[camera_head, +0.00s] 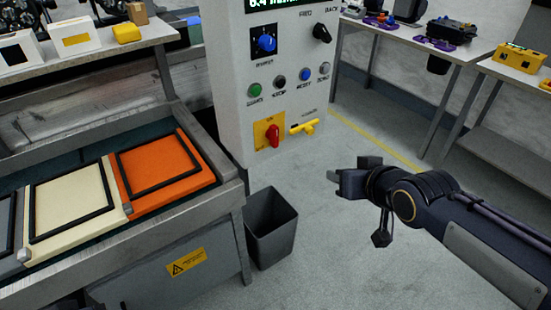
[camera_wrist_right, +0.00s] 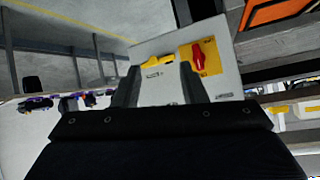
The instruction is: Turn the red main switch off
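The red main switch (camera_head: 272,135) sits on a yellow plate (camera_head: 261,131) low on the front of the grey control cabinet (camera_head: 232,90). Its red handle stands roughly upright, slightly tilted. The switch also shows in the right wrist view (camera_wrist_right: 198,55), where the picture is turned upside down. My right gripper (camera_head: 343,180) is in front of the cabinet, to the right of and lower than the switch in the head view. In the right wrist view its two fingers (camera_wrist_right: 158,82) are apart with nothing between them, and the switch is apart from them. My left gripper is not in view.
A yellow lever (camera_head: 303,127) sticks out just right of the switch. Several buttons and a blue knob (camera_head: 266,44) are above it. A grey bin (camera_head: 271,228) stands on the floor below. A machine with orange and cream panels (camera_head: 165,165) is at left. Open floor lies right of the cabinet.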

